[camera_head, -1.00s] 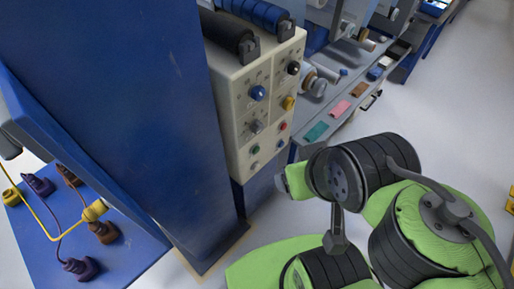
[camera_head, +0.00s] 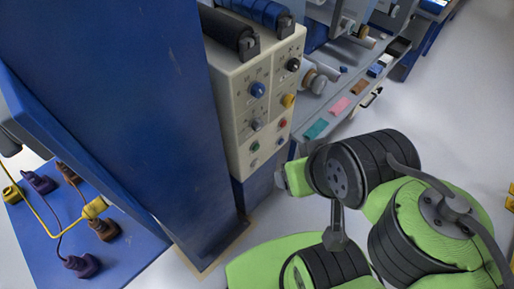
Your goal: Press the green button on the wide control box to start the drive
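The cream control box (camera_head: 241,104) stands in the middle of the head view, its front panel seen at an angle. A small dark green button (camera_head: 255,146) is low on the panel's left side. A red button (camera_head: 283,123) sits up and right of it. Above them are a blue knob (camera_head: 257,89), a black knob (camera_head: 293,64) and a yellow knob (camera_head: 288,100). My green and black arm fills the lower right, its nearest visible part to the right of and below the panel. My gripper's fingers do not show. The green button is unobstructed in this view.
A large blue upright panel (camera_head: 130,110) stands left of the box. A grey bench (camera_head: 345,100) with coloured samples and rollers runs behind and right. A blue board (camera_head: 50,245) with plugs and cables is at lower left. Open floor (camera_head: 440,110) lies to the right.

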